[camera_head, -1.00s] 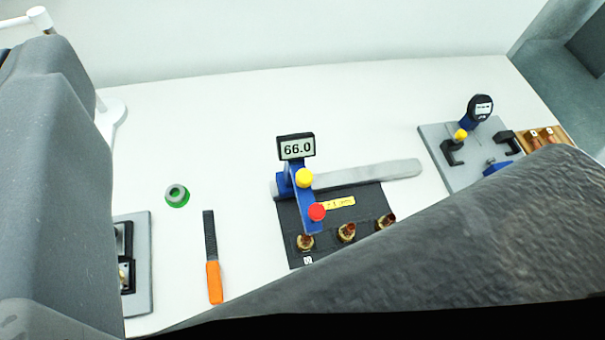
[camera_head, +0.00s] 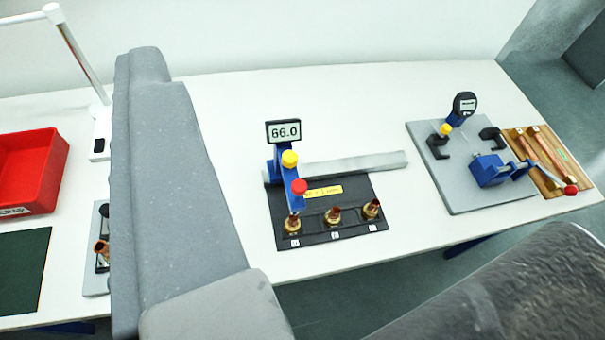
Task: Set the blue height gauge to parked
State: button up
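The blue height gauge (camera_head: 283,170) stands on a long table at the left part of a black plate (camera_head: 350,232). Its display (camera_head: 283,132) reads 66.0. A yellow knob (camera_head: 289,159) and a red knob (camera_head: 299,187) are on the blue body. The lower end of the blue arm is over or close to the leftmost of three brass-coloured fittings (camera_head: 292,223); contact cannot be told. My gripper's fingertips do not show. Large grey and dark parts of my own arm fill the left middle and bottom right, apart from the gauge in the picture.
A grey bar (camera_head: 355,163) lies behind the black plate. At right is a grey plate (camera_head: 455,192) with a dial gauge (camera_head: 464,104) and blue clamp (camera_head: 490,170), beside a wooden board (camera_head: 548,160). A red bin (camera_head: 28,170) stands at left. The table's front edge is close to the black plate.

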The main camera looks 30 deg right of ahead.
aim_at(282, 168)
jog(key=z, duration=0.05)
jog(key=k, duration=0.2)
jog(key=z, duration=0.65)
jog(key=i, duration=0.65)
jog(key=z, duration=0.25)
